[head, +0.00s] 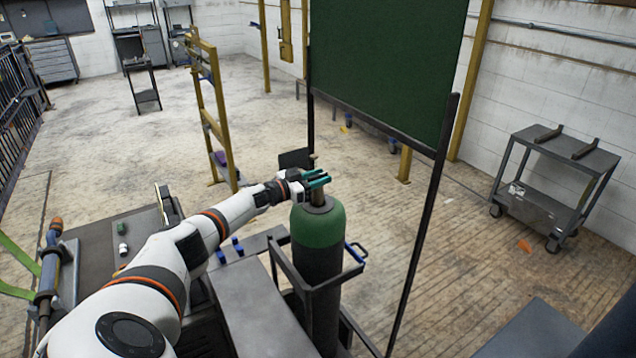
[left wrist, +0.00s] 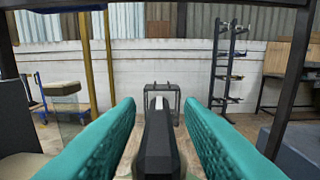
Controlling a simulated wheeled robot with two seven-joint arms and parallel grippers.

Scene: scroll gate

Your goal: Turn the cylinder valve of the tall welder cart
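The gas cylinder (head: 318,262) has a green shoulder and a dark body and stands upright in the dark welder cart (head: 338,272). I cannot tell whether a finger touches the valve. My right gripper is not in view.
A dark green screen (head: 385,65) on black posts stands just behind and right of the cylinder. A grey table (head: 255,310) lies at front left. A grey trolley (head: 550,180) stands at right. A yellow frame (head: 213,115) stands left of the screen. Open floor lies at right.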

